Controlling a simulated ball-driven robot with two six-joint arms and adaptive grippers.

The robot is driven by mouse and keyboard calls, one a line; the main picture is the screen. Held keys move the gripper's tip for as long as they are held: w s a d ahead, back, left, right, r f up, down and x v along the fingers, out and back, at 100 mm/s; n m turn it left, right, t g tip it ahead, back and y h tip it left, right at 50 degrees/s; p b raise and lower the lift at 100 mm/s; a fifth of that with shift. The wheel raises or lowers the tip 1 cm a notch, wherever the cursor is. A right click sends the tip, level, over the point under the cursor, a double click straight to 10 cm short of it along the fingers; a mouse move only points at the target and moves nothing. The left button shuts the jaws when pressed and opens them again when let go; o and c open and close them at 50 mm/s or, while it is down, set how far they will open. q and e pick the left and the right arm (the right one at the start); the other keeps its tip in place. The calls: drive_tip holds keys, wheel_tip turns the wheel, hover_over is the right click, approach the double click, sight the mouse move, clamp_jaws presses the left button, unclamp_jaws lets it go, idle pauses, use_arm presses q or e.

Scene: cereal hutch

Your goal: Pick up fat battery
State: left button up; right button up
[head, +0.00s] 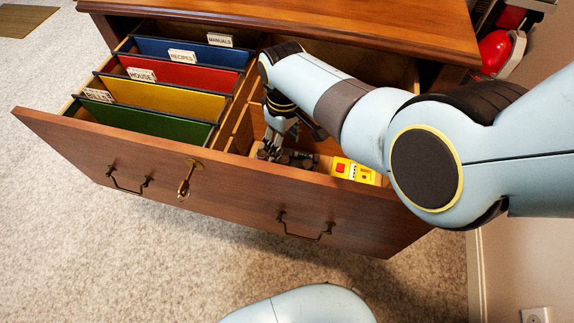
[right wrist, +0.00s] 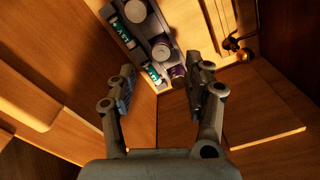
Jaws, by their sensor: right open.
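A dark grey battery tray (right wrist: 150,28) lies in the drawer and holds several batteries. Among them are fat batteries with broad round grey ends, one of them (right wrist: 162,48) near the middle of the tray. Thinner teal batteries marked 1.5 V (right wrist: 122,32) lie beside them. My right gripper (right wrist: 163,74) is open and empty, with the near end of the tray beyond and between its fingertips. In the head view my right gripper (head: 270,148) reaches down into the drawer at the left of the dark tray (head: 300,158), partly hiding it. My left gripper is not in view.
The open wooden drawer (head: 190,197) has a front wall close to my gripper. A yellow device with a red part (head: 354,171) lies right of the tray. Coloured file dividers (head: 165,100) fill the left compartment. The cabinet top (head: 330,20) overhangs the drawer's back.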

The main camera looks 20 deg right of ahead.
sight(285, 158)
drive_tip(key=shift+f, duration=0.85)
wheel_tip(285, 158, down, 5)
drive_tip(key=b, duration=0.3)
drive_tip(key=shift+s+f+b, duration=0.15)
drive_tip(key=shift+b, duration=0.25)
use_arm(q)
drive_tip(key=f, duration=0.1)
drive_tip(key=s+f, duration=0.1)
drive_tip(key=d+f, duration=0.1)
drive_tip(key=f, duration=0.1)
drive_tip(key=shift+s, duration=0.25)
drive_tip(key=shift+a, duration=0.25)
use_arm(e)
drive_tip(key=shift+r, duration=0.2)
clamp_jaws()
